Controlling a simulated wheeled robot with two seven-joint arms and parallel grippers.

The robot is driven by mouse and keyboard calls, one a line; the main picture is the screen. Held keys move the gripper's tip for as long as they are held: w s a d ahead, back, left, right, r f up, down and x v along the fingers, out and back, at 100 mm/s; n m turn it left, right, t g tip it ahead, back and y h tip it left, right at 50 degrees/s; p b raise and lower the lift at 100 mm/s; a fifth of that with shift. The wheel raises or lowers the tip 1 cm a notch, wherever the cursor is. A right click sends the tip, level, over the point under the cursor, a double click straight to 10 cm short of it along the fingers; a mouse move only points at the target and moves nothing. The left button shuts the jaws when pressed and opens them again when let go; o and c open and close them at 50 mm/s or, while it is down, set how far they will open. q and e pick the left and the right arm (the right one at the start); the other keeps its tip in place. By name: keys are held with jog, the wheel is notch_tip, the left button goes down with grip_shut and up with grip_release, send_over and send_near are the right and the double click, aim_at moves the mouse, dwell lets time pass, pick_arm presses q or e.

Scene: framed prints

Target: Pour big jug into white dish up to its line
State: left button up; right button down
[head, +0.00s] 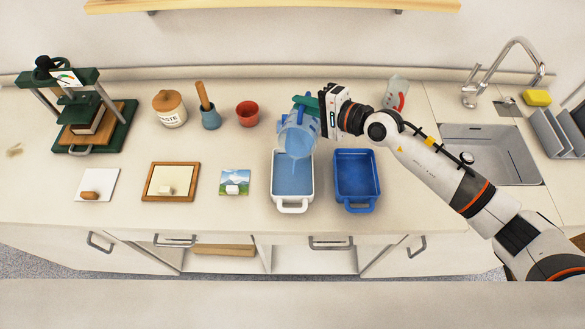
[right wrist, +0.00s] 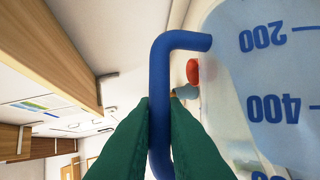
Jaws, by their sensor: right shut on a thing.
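The big jug (head: 299,136) is clear with a blue handle (right wrist: 161,75) and blue marks. It is tilted over the back part of the white dish (head: 292,204), its mouth pointing down toward the dish. Blue liquid shows in the jug, and a thin stream seems to fall from its lip. Light blue liquid (head: 292,183) covers the dish floor; I cannot make out its line. My right gripper (head: 308,104), with green fingers, is shut on the jug's handle. In the right wrist view the marks 200 and 400 appear upside down. My left gripper is out of view.
A blue dish (head: 355,176) stands just right of the white dish. A small picture (head: 235,182) and a wooden frame (head: 171,182) lie to the left. A red pot (head: 248,113) stands behind. The sink (head: 490,155) is at right.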

aim_at(309, 93)
jog(key=shift+w+f+b, duration=0.15)
jog(key=shift+w+b, duration=0.05)
jog(key=shift+b, duration=0.1)
jog(key=w+b, duration=0.1)
jog(key=w+m+g+b, duration=0.1)
jog(key=b, duration=0.1)
jog(key=w+d+m+b, duration=0.1)
jog(key=shift+w+f, duration=0.35)
jog(key=shift+w+r+m+g, duration=0.15)
jog(key=shift+m+g, duration=0.15)
jog(key=shift+g, duration=0.1)
jog(key=shift+w, duration=0.2)
jog(key=shift+d, duration=0.1)
jog(key=f+m+b, duration=0.1)
jog(key=b, duration=0.1)
jog(key=w+f+m+g+b, duration=0.1)
jog(key=b, duration=0.2)
jog(key=shift+w+d+f, duration=0.2)
jog(key=shift+w, duration=0.1)
jog(key=w+d+m+g+y+b, duration=0.1)
jog(key=w+m+g+b, duration=0.3)
jog(key=w+b, duration=0.3)
jog(key=m+b, duration=0.1)
jog(key=b, duration=0.3)
jog(key=shift+d+f+m+g+b, duration=0.3)
jog(key=shift+d+f+b, duration=0.05)
